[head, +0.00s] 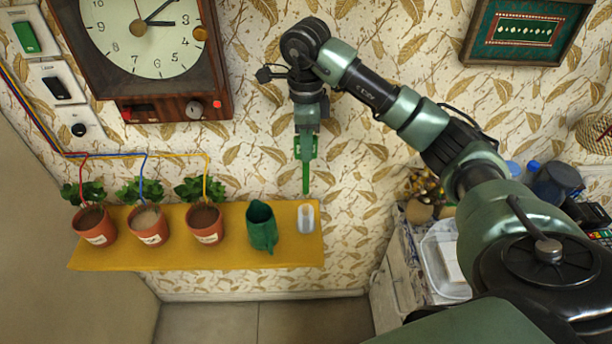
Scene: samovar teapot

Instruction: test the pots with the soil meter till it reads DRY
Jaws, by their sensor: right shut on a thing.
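Three terracotta pots stand in a row on the yellow shelf (180,257): the left pot (94,227), the middle pot (149,227) and the right pot (205,224). Each has a white label, dark or pale soil and green leaves behind it. My right gripper (306,150) is shut on a slim green thing, which looks like the soil meter (306,178). It points down, above the shelf's right end and clear of the pots. Its reading cannot be made out. My left gripper is not in view.
A green jug (262,228) and a small clear-and-grey holder (306,218) stand on the shelf right of the pots. Red, blue and yellow wires run down to the pots. A wall clock (146,50) hangs above; a cluttered cabinet (392,290) stands at right.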

